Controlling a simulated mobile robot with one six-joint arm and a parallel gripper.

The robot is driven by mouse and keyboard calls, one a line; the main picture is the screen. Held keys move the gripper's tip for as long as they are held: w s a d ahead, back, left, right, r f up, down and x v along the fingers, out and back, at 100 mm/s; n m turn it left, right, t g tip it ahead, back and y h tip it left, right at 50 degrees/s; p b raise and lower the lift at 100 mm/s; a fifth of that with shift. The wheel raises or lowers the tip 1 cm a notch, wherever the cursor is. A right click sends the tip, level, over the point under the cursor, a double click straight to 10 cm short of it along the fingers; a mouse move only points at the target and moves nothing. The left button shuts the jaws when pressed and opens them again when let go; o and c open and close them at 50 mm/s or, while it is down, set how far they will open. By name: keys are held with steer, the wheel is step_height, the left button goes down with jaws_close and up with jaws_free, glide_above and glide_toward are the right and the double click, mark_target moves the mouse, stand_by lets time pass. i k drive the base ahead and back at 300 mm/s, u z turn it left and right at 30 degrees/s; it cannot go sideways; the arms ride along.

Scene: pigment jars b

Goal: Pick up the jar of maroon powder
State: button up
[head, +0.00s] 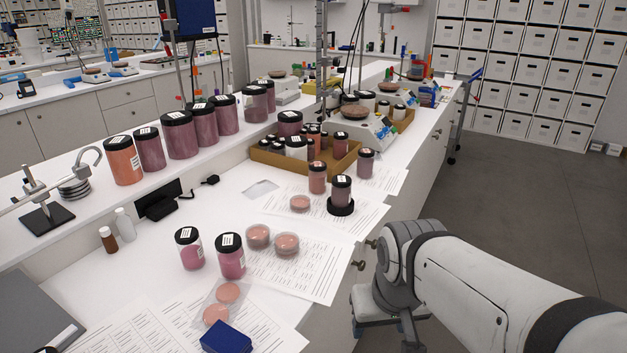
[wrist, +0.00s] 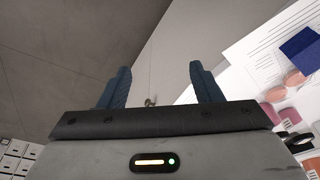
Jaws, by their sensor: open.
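Several jars with black lids and white labels stand on the white bench in the head view. A small dark maroon-mauve jar (head: 341,192) stands on a black disc near the bench's front edge; it looks the closest to maroon. A mauve jar (head: 366,165) stands behind it, and a salmon jar (head: 317,178) to its left. Two pinker jars (head: 231,262) stand nearer. I cannot be sure of the exact shades. My gripper (wrist: 160,86) is open and empty, its two blue fingers spread. In the head view it hangs low beside the bench's front, apart from all jars.
Printed sheets (head: 318,262) lie on the bench with petri dishes (head: 286,244) and a blue box (head: 226,337). A cardboard tray (head: 268,158) of small jars and a row of big jars (head: 179,136) stand behind. The floor (head: 520,220) at right is clear.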

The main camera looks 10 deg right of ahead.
mark_target(341, 198)
steer(key=u, duration=3.8)
steer(key=k, duration=2.2)
steer(key=z, duration=1.55)
steer(key=i, duration=0.95)
steer(key=u, duration=0.05)
